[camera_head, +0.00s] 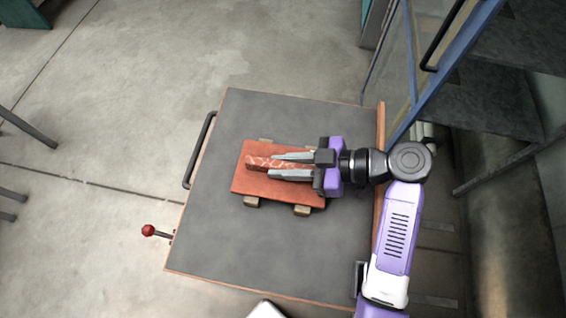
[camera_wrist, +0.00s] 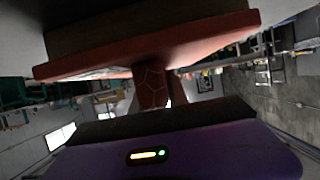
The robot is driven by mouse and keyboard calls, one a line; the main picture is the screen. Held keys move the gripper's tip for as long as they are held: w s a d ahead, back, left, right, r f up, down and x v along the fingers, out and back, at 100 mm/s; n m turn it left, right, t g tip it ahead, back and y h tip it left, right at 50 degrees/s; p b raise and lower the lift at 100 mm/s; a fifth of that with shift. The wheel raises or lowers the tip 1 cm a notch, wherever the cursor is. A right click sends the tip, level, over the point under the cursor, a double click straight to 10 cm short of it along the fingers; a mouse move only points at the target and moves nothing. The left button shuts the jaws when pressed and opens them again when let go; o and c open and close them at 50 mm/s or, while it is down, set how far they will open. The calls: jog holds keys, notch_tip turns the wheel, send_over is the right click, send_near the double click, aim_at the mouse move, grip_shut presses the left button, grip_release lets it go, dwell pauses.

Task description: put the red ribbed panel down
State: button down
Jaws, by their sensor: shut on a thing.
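The red ribbed panel (camera_head: 243,180) is a flat, roughly rectangular red plate with a raised rib along its middle. It lies level over the grey top of a cart (camera_head: 265,255), above several small pale blocks (camera_head: 301,210) that stick out at its long edges. I cannot tell whether it touches them. My gripper (camera_head: 271,166) reaches in from the right, its two grey fingers shut on the rib. In the wrist view the panel (camera_wrist: 190,45) spans the upper part, and its rib (camera_wrist: 150,85) stands between plate and gripper; the fingertips are mostly hidden.
The cart has a black handle (camera_head: 199,150) at its left side and a red-knobbed lever (camera_head: 148,231) at the lower left. A blue-framed rack (camera_head: 420,95) stands close at the right. The cart top is clear around the panel, and open concrete floor lies to the left.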

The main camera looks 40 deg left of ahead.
jog(key=c, duration=1.3)
grip_release()
jog(key=shift+r+p, duration=0.45)
jog(key=shift+p, duration=0.05)
jog(key=b+v, duration=0.2)
jog(key=v, duration=1)
jog(key=shift+f, duration=0.2)
